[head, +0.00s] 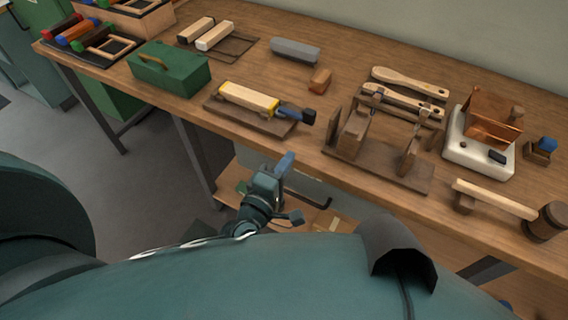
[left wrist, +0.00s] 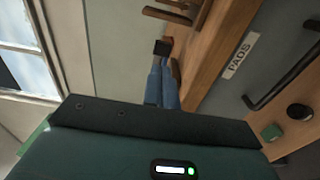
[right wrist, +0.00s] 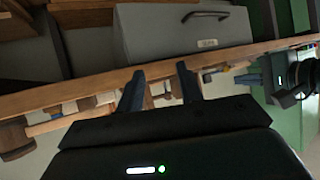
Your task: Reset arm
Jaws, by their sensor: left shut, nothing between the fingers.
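My left gripper (head: 286,163) is in front of the workbench's near edge in the head view, its blue fingers pointing up. In the left wrist view its two blue fingers (left wrist: 161,84) lie together, shut and empty, near the wooden bench edge. My right gripper shows in the right wrist view (right wrist: 160,86); its two dark blue fingers stand well apart with nothing held between them. They point at the bench's front edge. The right gripper's fingers do not show in the head view.
A grey drawer (right wrist: 183,33) sits under the bench. Floor (head: 150,165) is clear at left.

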